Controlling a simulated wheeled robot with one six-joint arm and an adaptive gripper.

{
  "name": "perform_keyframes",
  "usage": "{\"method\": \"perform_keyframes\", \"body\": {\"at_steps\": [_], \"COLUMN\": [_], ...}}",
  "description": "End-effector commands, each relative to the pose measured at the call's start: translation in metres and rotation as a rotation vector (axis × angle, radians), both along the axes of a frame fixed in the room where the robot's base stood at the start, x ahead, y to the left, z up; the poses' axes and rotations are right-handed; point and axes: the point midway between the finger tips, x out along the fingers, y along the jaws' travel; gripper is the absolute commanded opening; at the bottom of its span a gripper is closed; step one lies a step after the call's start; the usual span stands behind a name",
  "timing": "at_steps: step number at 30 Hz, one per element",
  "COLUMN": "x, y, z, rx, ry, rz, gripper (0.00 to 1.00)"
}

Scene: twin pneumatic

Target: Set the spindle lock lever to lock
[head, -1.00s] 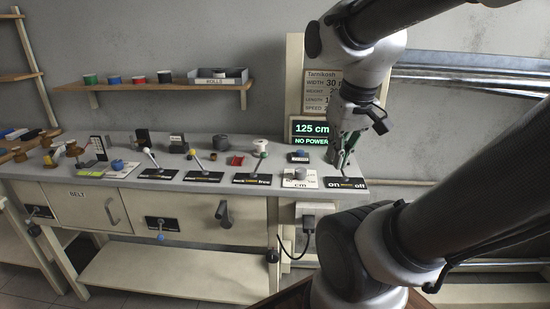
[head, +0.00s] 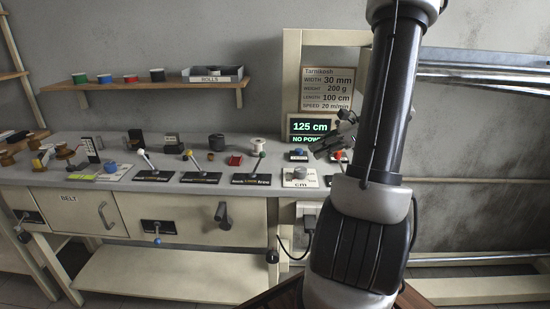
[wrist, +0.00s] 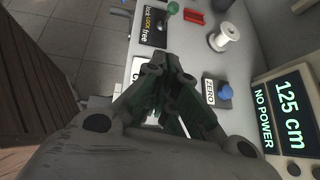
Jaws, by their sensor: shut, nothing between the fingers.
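The spindle lock lever (head: 261,158) has a green knob and stands behind a black plate (head: 251,179) marked lock at its left end and free at its right. In the head view the lever leans slightly right; I cannot tell its exact setting. In the wrist view the green knob (wrist: 173,8) and the plate (wrist: 152,22) are at the top edge, partly cut off. My gripper (wrist: 168,68) is shut and empty, above the bench on the display side of the lever and apart from it. In the head view my gripper (head: 320,149) is small and dark beside the display.
A blue-knobbed ZERO block (wrist: 222,92), a white spool (wrist: 225,37) and a red part (wrist: 194,20) are nearby. The display (head: 309,128) reads 125 cm and NO POWER. Other levers (head: 144,157) stand left along the bench.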

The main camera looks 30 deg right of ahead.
Motion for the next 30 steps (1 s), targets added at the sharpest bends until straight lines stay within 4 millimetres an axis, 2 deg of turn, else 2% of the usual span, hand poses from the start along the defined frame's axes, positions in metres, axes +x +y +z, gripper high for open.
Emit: {"method": "perform_keyframes", "body": {"at_steps": [4, 17, 22, 30], "x": [0.003, 0.005, 0.017, 0.05], "y": [0.004, 0.008, 0.022, 0.057], "z": [0.004, 0.002, -0.011, -0.043], "rx": [0.073, 0.077, 0.078, 0.078], "ry": [0.039, 0.047, 0.048, 0.049], "rz": [-0.054, -0.057, -0.053, -0.053], "gripper": [0.0, 0.0, 0.0, 0.0]}}
